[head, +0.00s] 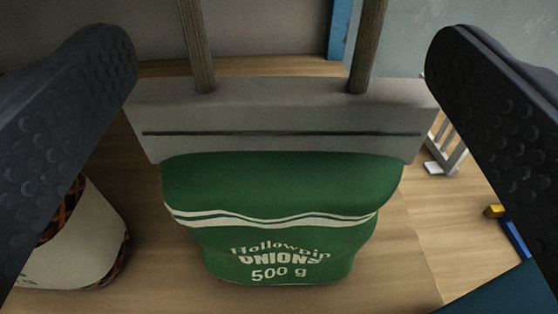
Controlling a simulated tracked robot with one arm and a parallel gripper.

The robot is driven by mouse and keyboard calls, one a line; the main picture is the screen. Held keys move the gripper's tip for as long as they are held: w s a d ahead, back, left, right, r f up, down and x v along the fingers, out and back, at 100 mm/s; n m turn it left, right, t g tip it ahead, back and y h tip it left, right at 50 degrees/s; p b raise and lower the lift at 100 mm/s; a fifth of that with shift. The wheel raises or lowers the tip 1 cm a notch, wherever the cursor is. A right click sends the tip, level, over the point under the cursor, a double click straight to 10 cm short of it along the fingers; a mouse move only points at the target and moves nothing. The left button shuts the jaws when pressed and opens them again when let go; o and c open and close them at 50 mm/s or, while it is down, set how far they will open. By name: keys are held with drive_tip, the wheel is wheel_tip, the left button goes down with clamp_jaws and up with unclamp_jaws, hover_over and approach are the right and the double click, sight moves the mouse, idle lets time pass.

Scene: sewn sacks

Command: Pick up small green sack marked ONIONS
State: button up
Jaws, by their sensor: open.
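The small green sack (280,235) has white stripes and the words "Hollowpin ONIONS 500 g". It stands on a wooden surface in the lower middle of the head view. My gripper (283,75) is open, with one dark studded finger at the left and one at the right of the picture. The sack lies between the lines of the two fingers and neither finger appears to touch it. The underside of the sack is hidden.
A cream and dark patterned item (85,245) is at lower left. A white frame (445,150) and blue and yellow pieces (512,235) are at right. Bare wood (400,260) lies right of the sack.

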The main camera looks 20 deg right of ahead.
drive_tip(key=shift+w+d+r, duration=0.2)
drive_tip(key=shift+w, duration=0.45)
drive_tip(key=shift+p+x, duration=0.9)
drive_tip(key=shift+x, duration=1.2)
clamp_jaws()
drive_tip(key=shift+r+b, duration=0.2)
drive_tip(key=shift+b, duration=0.1)
